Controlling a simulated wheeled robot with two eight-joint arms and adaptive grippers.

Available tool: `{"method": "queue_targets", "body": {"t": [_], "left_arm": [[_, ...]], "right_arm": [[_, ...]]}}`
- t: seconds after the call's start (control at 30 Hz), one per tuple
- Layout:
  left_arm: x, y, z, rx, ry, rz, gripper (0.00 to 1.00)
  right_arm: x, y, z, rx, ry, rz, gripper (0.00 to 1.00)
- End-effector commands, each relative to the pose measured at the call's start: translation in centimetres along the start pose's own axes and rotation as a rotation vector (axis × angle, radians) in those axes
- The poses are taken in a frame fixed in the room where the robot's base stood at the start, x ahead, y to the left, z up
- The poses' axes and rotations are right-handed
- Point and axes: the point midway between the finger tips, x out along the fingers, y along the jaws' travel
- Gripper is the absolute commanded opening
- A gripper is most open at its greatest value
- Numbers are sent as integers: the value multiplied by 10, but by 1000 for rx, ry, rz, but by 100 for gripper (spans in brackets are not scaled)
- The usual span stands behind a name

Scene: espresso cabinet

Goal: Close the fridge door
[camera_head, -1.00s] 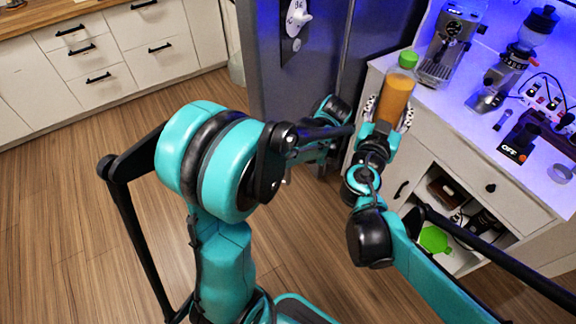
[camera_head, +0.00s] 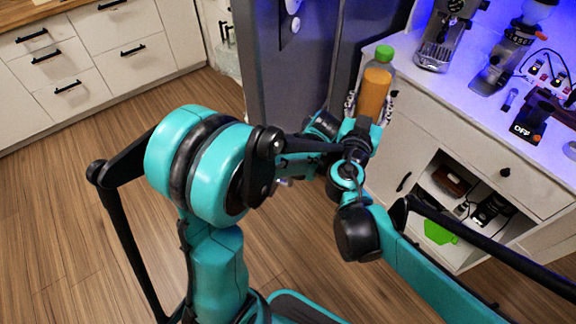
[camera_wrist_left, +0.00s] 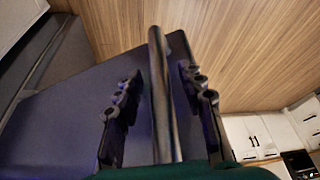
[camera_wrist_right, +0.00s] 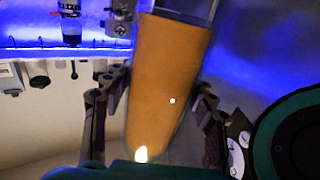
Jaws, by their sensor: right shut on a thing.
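The grey fridge door (camera_head: 280,75) stands upright at the top centre of the head view, with pale items on its face. In the left wrist view the dark door panel (camera_wrist_left: 70,110) carries a long metal bar handle (camera_wrist_left: 162,90). My left gripper (camera_wrist_left: 160,76) is open, with one finger on each side of the handle and visible gaps between. Its fingers are hidden in the head view. My right gripper (camera_head: 372,100) is shut on a bottle of orange liquid (camera_head: 375,88) with a green cap, held upright; the bottle fills the right wrist view (camera_wrist_right: 168,85).
A white counter (camera_head: 425,85) at the right carries an espresso machine (camera_head: 447,35), a grinder (camera_head: 515,45) and small items. Its open compartment holds a green thing (camera_head: 440,232). White drawers (camera_head: 60,65) stand at the left. Wooden floor (camera_head: 90,230) is clear there.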

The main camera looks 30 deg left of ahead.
Motion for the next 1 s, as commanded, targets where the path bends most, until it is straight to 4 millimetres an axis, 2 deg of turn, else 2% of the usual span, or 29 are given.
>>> {"method": "queue_targets", "body": {"t": [0.13, 0.27, 0.3, 0.67, 0.87, 1.0], "left_arm": [[-1, 0, 0, 0, 0, 0, 39], [0, 0, 0, 0, 0, 0, 5], [0, 0, 0, 0, 0, 0, 0], [2, -2, -8, 9, 0, 5, 0], [12, -11, -32, 49, 1, 22, 0], [24, -18, -60, 97, 2, 41, 0]], "right_arm": [[0, 0, -1, -1, 0, 0, 1], [0, 0, -1, -1, 0, 0, 1], [0, 0, -1, -1, 0, 0, 1], [0, 0, -1, -1, 0, 0, 1], [0, 0, -1, -1, 0, 0, 1], [0, 0, -2, -1, 0, 0, 1]]}}
